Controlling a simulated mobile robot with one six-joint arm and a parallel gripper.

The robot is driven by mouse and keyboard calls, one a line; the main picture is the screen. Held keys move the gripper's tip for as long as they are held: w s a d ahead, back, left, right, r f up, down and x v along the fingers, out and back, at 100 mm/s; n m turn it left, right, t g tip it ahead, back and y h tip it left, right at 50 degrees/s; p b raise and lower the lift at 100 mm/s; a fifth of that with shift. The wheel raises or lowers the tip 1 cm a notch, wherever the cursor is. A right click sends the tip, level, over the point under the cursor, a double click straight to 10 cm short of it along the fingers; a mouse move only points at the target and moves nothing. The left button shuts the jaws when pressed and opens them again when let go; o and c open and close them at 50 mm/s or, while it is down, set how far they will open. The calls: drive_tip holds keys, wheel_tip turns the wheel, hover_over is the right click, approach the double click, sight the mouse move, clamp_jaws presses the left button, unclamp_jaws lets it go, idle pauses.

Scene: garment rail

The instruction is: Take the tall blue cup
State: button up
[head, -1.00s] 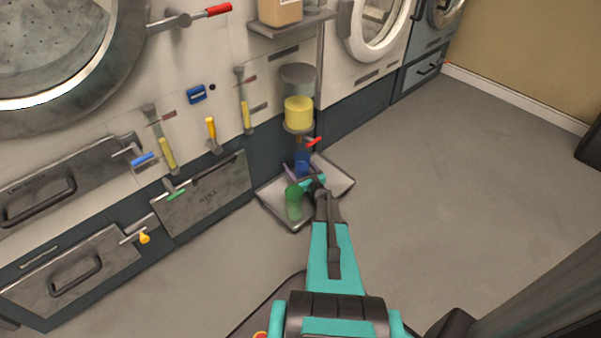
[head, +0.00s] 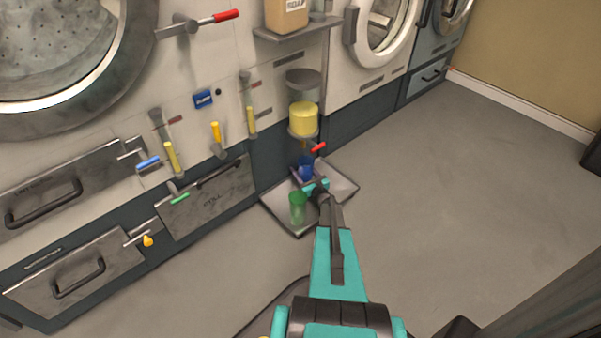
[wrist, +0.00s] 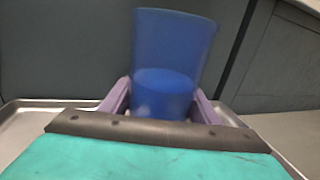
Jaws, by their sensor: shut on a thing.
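The tall blue cup (wrist: 175,55) stands upright between the two purple fingers of my gripper (wrist: 162,105) in the wrist view. The fingers are shut on its lower part, and the upper part looks see-through above a darker blue lower part. In the head view the blue cup (head: 306,172) shows just beyond my gripper (head: 312,184), below the dispenser, partly hidden by it. Whether its base touches the tray is hidden.
A grey tray (head: 343,188) lies under the cup; a green cup (head: 298,207) stands on it to the left. Above are a yellow container (head: 303,120) and a red-handled tap (head: 318,147). Machine fronts with levers line the left. The floor (head: 460,190) at right is clear.

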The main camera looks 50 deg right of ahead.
sight(302, 164)
drive_tip(key=shift+r, duration=0.55)
wheel_tip(302, 164, up, 2)
drive_tip(key=shift+r+p, duration=0.15)
drive_tip(key=shift+p, duration=0.65)
drive_tip(key=s+r+p, duration=0.1)
drive_tip(key=s+p, duration=0.3)
drive_tip(key=s, duration=1.2)
drive_tip(key=shift+a, duration=0.45)
